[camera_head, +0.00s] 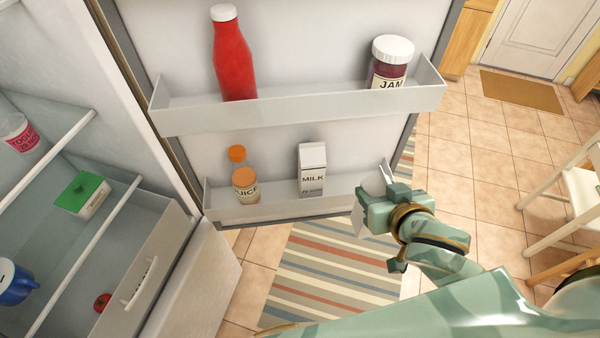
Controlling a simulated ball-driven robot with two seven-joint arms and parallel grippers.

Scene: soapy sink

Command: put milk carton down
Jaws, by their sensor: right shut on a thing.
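My right gripper (378,207) is at the right end of the lower door shelf (275,211). It is shut on a white carton (361,223), which is mostly hidden by the gripper; no label shows on it. Another white carton, marked MILK (312,172), stands upright in the lower door shelf, to the left of my gripper and apart from it. My left gripper is not in view.
The upper door shelf (300,110) holds a red bottle (233,60) and a jam jar (390,62). The open fridge (60,150) is at left. A chair (570,210) stands at right.

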